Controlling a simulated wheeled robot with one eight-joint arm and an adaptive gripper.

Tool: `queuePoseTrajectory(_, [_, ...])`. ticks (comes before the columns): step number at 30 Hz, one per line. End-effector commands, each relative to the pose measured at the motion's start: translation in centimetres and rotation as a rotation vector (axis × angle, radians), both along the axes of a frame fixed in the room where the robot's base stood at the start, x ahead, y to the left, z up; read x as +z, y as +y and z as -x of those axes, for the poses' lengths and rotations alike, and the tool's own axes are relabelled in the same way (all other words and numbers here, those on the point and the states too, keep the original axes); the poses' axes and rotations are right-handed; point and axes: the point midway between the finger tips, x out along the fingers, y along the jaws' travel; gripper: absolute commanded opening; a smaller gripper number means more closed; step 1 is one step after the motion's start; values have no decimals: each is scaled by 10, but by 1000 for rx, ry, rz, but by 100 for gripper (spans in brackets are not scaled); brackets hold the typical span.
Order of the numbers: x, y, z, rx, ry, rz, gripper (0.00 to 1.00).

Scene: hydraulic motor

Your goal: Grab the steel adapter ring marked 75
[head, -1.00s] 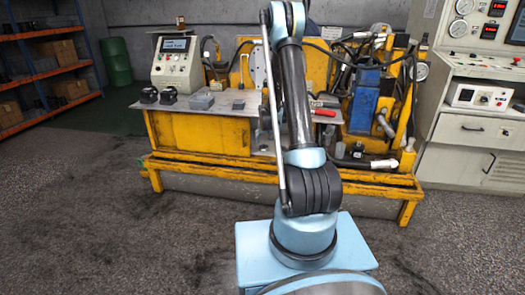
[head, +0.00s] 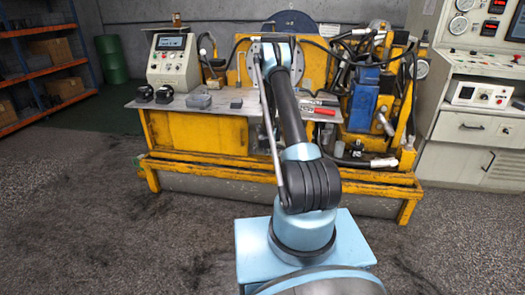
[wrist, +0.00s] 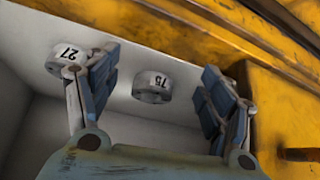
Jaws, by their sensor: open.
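The steel adapter ring marked 75 (wrist: 152,87) shows in the wrist view, a short light-grey cylinder on a pale surface. My gripper (wrist: 155,85) is open, and the ring appears between its two blue-padded fingers, farther off than the fingertips. Nothing is held. Another ring, marked 27 (wrist: 62,58), lies to the left, partly covered by the left finger. In the head view my arm hides the gripper, and I cannot make out the rings there.
A yellow frame edge (wrist: 200,40) runs beyond the pale surface in the wrist view. In the head view, the yellow test bench (head: 205,135) carries a control box (head: 173,62), dark parts at left, and a blue motor unit (head: 363,100) with hoses at right.

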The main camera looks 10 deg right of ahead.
Motion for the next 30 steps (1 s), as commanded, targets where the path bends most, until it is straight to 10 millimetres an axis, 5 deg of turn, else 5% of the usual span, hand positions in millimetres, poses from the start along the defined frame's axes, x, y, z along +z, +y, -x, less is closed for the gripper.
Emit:
queuePoseTrajectory(20, [0,-7,-73,1,0,-1,74])
queuePoseTrajectory(30, [-10,-8,-79,1,0,0,74])
